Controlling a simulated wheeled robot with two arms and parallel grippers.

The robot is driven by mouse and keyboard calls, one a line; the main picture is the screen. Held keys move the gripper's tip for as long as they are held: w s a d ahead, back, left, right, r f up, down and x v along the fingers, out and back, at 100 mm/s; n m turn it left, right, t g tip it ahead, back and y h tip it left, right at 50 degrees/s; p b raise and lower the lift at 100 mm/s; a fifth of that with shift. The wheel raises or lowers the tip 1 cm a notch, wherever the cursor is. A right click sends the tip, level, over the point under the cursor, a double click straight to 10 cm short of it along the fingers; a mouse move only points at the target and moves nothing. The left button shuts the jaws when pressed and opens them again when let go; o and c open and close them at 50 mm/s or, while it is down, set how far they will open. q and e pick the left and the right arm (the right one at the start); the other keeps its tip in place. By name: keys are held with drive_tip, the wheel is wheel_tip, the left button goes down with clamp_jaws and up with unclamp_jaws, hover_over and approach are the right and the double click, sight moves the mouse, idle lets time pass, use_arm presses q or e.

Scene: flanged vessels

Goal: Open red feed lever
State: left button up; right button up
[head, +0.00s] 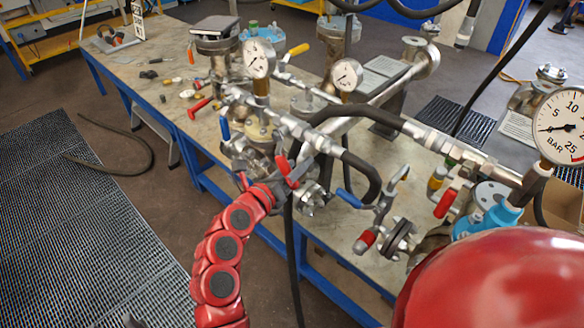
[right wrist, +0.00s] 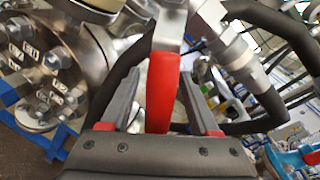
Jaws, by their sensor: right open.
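The red feed lever (right wrist: 163,85) runs upright in the right wrist view, between the two dark fingers of my right gripper (right wrist: 167,68). The fingers are open, with a visible gap on each side of the lever. The lever's upper end joins a grey metal stem. In the head view my right gripper (head: 293,172) is at the pipework near the table's front edge, and a small part of the red lever (head: 282,164) shows by its fingers. My left gripper is not in view.
Flanged vessels, black hoses and pressure gauges (head: 258,58) crowd around the gripper. Other levers stand close by: a blue one (head: 349,198), a red one (head: 445,204) and another red one (head: 199,107). The table's far left end (head: 120,62) is more open.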

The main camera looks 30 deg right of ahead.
drive_tip(key=b+v, duration=0.4)
drive_tip(key=v, duration=1.3)
drive_tip(key=shift+a+b, duration=0.2)
drive_tip(key=shift+b, duration=0.1)
drive_tip(key=shift+s, duration=0.1)
